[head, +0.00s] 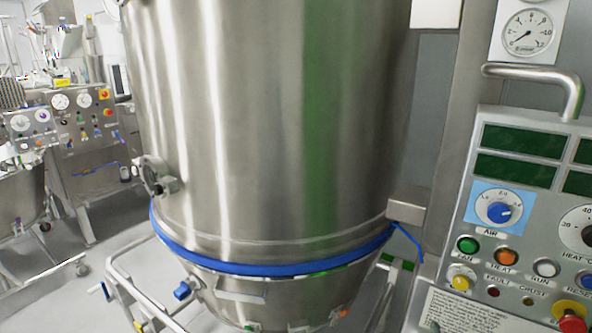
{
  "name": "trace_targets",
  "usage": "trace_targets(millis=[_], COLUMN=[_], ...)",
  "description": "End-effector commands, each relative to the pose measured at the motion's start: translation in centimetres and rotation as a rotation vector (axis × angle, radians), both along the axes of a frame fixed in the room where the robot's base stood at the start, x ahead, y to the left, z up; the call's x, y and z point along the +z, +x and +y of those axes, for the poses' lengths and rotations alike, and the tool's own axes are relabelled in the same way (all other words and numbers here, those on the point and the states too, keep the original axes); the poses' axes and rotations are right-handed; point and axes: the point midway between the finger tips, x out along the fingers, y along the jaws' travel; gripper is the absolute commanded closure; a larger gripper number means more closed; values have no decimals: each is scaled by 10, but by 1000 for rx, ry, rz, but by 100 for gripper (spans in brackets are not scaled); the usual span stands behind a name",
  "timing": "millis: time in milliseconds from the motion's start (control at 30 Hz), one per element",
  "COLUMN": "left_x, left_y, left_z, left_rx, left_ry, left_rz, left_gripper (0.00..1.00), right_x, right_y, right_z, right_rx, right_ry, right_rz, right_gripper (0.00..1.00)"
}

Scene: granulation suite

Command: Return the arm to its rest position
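Neither of my grippers shows in the head view, and I cannot make out any part of my arms. Whether the grippers are open or shut is hidden from me. A large steel vessel (240,120) fills the middle of the view, with a blue band (270,268) around its lower part. A control panel (450,312) stands close on the right, with a blue AIR knob (499,212), coloured buttons and dark green displays.
A steel handle (535,75) juts out above the control panel, below a pressure gauge (527,32). A tubular frame (125,285) stands under the vessel. Another panel with gauges (85,115) is at the back left. Some bare floor (60,300) shows at lower left.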

Motion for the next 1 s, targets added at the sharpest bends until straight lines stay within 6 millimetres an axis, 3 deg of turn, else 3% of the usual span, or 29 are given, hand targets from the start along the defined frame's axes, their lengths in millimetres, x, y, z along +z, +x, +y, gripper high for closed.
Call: trace_targets(millis=[33, 67, 100, 167, 200, 267, 300, 433, 533, 600, 667, 767, 1000], left_x=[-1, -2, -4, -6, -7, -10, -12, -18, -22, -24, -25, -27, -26], left_y=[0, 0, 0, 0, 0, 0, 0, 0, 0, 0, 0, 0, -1], left_z=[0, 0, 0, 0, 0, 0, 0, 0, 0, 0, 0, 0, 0], left_rx=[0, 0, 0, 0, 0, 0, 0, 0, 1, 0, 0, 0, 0], left_ry=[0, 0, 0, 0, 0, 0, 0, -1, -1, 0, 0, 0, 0], left_rz=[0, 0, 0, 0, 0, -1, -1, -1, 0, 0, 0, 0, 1], left_gripper=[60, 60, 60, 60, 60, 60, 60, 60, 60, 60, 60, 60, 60], right_x=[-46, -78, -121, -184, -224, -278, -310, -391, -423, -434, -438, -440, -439], right_y=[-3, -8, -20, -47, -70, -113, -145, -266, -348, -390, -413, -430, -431], right_z=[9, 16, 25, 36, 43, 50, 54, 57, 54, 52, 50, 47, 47], right_rx=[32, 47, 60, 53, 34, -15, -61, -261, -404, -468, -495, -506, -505], right_ry=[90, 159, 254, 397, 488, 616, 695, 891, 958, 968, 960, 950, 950], right_rz=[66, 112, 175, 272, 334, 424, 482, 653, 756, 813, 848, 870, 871], right_gripper=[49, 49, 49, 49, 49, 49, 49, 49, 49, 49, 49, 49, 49])
